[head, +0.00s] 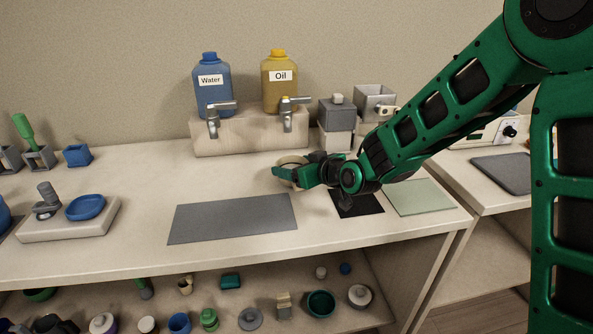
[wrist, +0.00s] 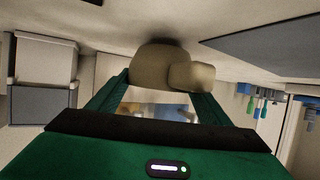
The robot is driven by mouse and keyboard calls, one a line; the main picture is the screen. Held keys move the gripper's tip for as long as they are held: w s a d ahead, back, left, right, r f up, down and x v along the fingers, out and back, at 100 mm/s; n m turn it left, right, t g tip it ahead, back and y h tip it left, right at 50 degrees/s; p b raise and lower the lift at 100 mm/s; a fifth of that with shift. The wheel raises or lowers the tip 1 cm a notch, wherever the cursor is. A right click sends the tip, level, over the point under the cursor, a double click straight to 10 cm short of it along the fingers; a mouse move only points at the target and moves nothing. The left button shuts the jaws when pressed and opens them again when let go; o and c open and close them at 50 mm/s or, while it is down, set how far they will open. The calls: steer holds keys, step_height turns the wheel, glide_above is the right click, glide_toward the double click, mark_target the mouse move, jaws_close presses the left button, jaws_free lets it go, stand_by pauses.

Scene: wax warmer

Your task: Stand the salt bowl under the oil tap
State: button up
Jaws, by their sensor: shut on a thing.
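My gripper (head: 290,173) is shut on a cream bowl (head: 292,160), which I take to be the salt bowl. In the wrist view the bowl (wrist: 153,66) shows as a rounded beige body with a blocky lug (wrist: 191,76), between my green fingers (wrist: 162,92). My fingers and wrist hide much of it in the head view. The oil tap (head: 287,107) sticks out from the beige block under the yellow Oil bottle (head: 279,82). The bowl is below and in front of this tap, close to the counter; whether it touches the counter I cannot tell.
The Water bottle (head: 212,84) and its tap (head: 213,121) stand to the left. A grey mat (head: 233,218) lies in front. A black mat (head: 357,203) and a pale green mat (head: 419,197) lie right. Grey boxes (head: 338,112) stand beside the tap block.

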steer(key=shift+w+a, duration=0.3)
steer(key=shift+w, duration=1)
steer(key=shift+w+a, duration=0.35)
steer(key=shift+w, duration=0.9)
steer(key=shift+w+a, duration=0.3)
steer(key=shift+w, duration=1)
steer(key=shift+r, duration=0.1)
steer(key=shift+f, duration=0.55)
steer(key=o, duration=1.4)
steer(key=shift+s+d, duration=0.1)
steer(key=shift+s, duration=0.05)
steer(key=shift+v, duration=3.85)
steer(key=shift+r, duration=0.15)
